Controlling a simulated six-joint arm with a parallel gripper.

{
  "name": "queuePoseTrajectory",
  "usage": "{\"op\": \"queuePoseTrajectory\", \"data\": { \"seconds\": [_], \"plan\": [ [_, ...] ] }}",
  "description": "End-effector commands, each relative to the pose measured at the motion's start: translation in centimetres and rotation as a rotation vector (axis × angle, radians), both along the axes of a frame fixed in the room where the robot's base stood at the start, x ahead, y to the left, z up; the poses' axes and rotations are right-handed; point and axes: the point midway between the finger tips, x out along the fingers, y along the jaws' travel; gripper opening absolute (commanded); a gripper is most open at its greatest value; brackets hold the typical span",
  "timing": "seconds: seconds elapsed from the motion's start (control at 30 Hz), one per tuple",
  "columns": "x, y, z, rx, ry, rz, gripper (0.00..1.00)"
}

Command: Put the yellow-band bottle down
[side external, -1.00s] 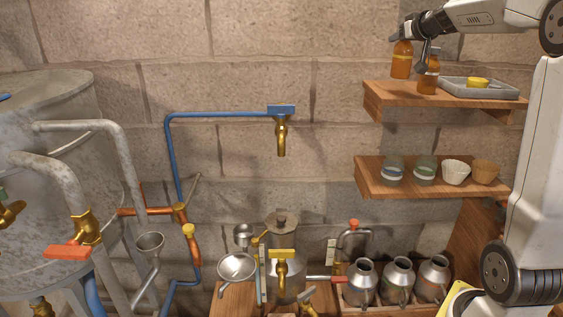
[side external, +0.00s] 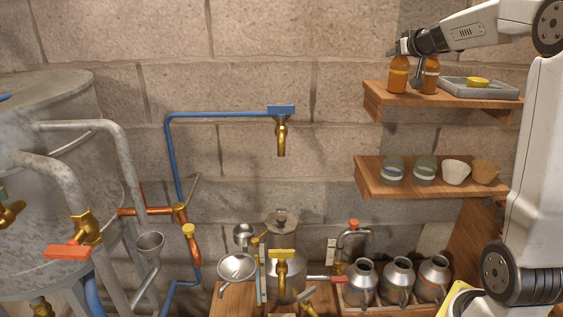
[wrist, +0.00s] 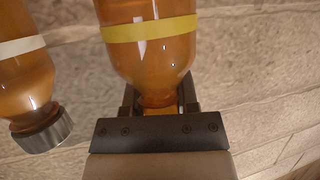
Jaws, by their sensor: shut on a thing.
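The yellow-band bottle (side external: 398,79) is amber and upright at the left end of the top shelf (side external: 447,98). Its base appears level with the shelf top; I cannot tell for certain whether it touches. My gripper (side external: 399,53) is shut on its neck from above. In the wrist view the yellow-band bottle (wrist: 150,45) fills the middle, its neck between the jaws of my gripper (wrist: 160,100). A second amber bottle with a white band (side external: 431,77) stands just to the right, a small gap apart. It also shows in the wrist view (wrist: 25,80), with a grey cap.
A grey tray (side external: 507,92) with a yellow item (side external: 478,82) lies on the right of the top shelf. The lower shelf (side external: 400,190) holds jars and cups. A blue pipe with a brass tap (side external: 281,135) is on the wall to the left.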

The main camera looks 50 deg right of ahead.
Motion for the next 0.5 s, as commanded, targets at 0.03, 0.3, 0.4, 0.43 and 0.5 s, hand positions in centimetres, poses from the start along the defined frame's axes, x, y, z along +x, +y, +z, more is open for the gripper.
{"op": "queuePoseTrajectory", "data": {
  "seconds": [0.03, 0.3, 0.4, 0.43, 0.5],
  "plan": [
    [0.0, 0.0, 0.05, -0.001, -0.002, 0.0, 0.0],
    [0.02, 0.0, -0.23, 0.001, -0.001, 0.001, 0.73],
    [0.01, 0.0, -0.22, 0.001, -0.001, 0.001, 0.73],
    [0.01, 0.01, -0.23, 0.001, -0.001, 0.001, 0.73],
    [0.01, 0.0, -0.22, 0.001, -0.001, 0.001, 0.73]
  ]
}}
